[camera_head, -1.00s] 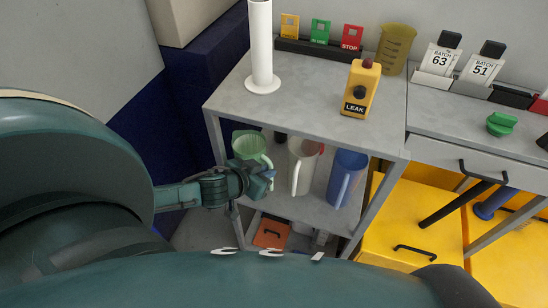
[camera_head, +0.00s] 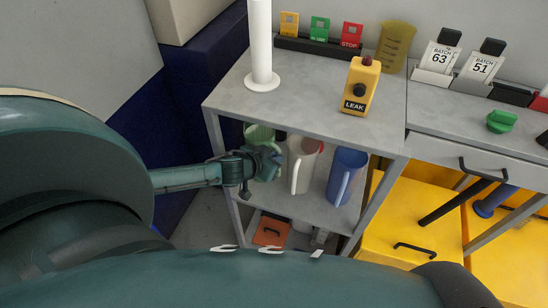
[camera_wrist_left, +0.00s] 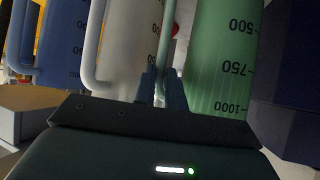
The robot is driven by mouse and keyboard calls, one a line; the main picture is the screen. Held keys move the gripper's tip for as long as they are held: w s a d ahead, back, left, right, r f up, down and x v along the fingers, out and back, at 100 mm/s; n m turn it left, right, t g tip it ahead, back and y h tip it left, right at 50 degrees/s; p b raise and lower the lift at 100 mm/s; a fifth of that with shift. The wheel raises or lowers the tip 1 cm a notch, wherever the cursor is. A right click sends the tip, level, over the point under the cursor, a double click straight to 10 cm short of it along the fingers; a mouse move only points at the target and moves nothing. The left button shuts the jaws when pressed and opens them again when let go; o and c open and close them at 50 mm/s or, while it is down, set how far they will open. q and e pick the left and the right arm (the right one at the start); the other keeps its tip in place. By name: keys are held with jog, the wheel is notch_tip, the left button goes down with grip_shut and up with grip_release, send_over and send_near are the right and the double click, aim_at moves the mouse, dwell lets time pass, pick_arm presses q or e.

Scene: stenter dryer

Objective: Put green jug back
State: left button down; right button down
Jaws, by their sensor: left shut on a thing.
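The green jug (camera_head: 260,137) is at the left end of the shelf under the grey table, partly hidden behind my gripper. My left gripper (camera_head: 270,163) is at the jug's handle side. In the left wrist view the fingers (camera_wrist_left: 162,88) are shut on the handle of the green jug (camera_wrist_left: 222,60), which has dark volume marks. I cannot tell whether the jug's base touches the shelf. My right gripper is not in view.
A white jug (camera_head: 302,160) stands close to the right of the gripper, with a blue jug (camera_head: 346,178) beyond it. The table top (camera_head: 310,90) is above the shelf (camera_head: 318,212). An orange box (camera_head: 271,231) is below.

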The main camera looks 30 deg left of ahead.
pick_arm(q)
jog(key=c, duration=1.5)
grip_release()
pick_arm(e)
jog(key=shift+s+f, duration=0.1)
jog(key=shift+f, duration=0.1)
pick_arm(q)
jog(key=shift+o, duration=0.2)
jog(key=p+v, duration=0.1)
jog(key=v, duration=1.1)
jog(key=s+d+h, duration=0.1)
jog(key=s+d, duration=0.2)
jog(key=d, duration=0.3)
jog(key=s+d+f+m, duration=0.1)
jog(key=s+d, duration=0.2)
jog(key=d, duration=0.3)
jog(key=s+d+m+h, duration=0.1)
jog(key=s+d, duration=0.2)
jog(key=d, duration=0.3)
jog(key=shift+f+h, duration=0.25)
jog(key=shift+h, duration=0.05)
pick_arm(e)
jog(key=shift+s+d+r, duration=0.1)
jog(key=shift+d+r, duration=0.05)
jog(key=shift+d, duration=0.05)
pick_arm(q)
jog(key=shift+d, duration=0.1)
